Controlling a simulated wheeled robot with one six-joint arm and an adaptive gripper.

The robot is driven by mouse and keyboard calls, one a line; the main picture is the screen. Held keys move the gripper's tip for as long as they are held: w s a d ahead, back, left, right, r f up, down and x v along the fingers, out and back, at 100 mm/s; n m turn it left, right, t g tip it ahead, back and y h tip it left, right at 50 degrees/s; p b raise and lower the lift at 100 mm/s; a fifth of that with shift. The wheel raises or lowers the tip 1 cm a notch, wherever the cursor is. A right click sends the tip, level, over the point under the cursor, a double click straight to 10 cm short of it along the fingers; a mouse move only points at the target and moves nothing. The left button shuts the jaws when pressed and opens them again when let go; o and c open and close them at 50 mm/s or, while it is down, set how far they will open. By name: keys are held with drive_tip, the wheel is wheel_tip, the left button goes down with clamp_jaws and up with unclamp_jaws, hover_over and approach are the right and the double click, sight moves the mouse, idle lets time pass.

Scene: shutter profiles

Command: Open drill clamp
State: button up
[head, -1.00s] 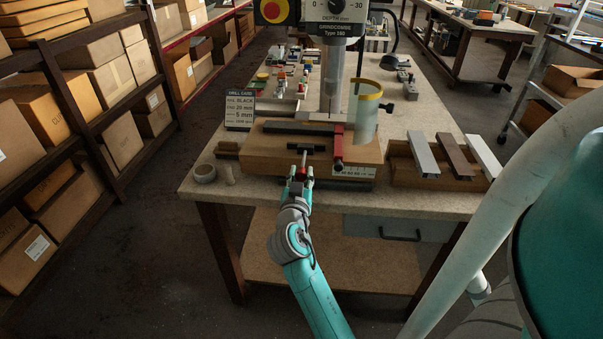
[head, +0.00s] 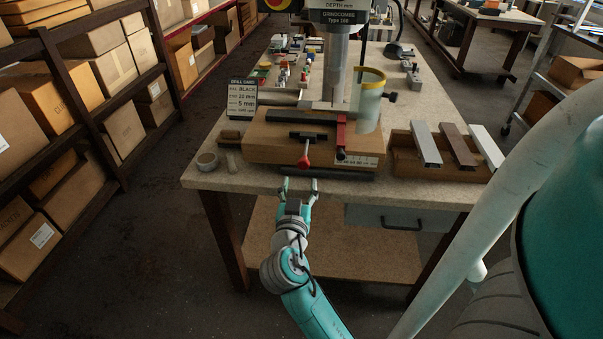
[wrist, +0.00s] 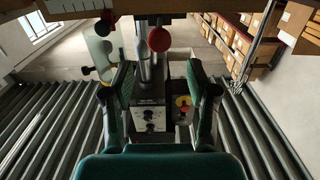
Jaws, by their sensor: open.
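The clamp on the wooden drill fixture (head: 262,151) has a black crossbar (head: 308,136) and a red-tipped handle (head: 304,161) that points toward me over the front of the block. A red bar (head: 341,134) stands just right of it. My gripper (head: 300,184) is open and empty at the bench's front edge, below and in front of the handle. In the wrist view the round red knob (wrist: 158,39) of the handle shows beyond and between the spread fingers (wrist: 158,82), apart from both. How the clamp's jaw sits on the work is too small to tell.
A wooden tray with profiles (head: 404,160) stands right of the fixture. A drawer (head: 398,219) hangs under the bench (head: 425,190). Floor in front is clear.

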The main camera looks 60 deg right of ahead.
drive_tip(key=shift+v, duration=1.75)
drive_tip(key=s+a+f+n+t+y, duration=0.3)
drive_tip(key=a+f+n+y, duration=0.2)
drive_tip(key=a+f, duration=0.3)
drive_tip(key=s+a+f+n+t+y, duration=0.3)
drive_tip(key=a+f+n+y, duration=0.3)
drive_tip(key=a, duration=0.4)
drive_tip(key=s+a+r+n+t+y, duration=0.1)
drive_tip(key=s+a, duration=0.3)
drive_tip(key=s, duration=0.4)
drive_tip(key=s+a+r+n+y, duration=0.1)
drive_tip(key=s+a+y, duration=0.3)
drive_tip(key=s, duration=0.5)
drive_tip(key=shift+a+r+t+y, duration=0.3)
drive_tip(key=shift+a+r+t, duration=0.1)
drive_tip(key=shift+a+r, duration=0.25)
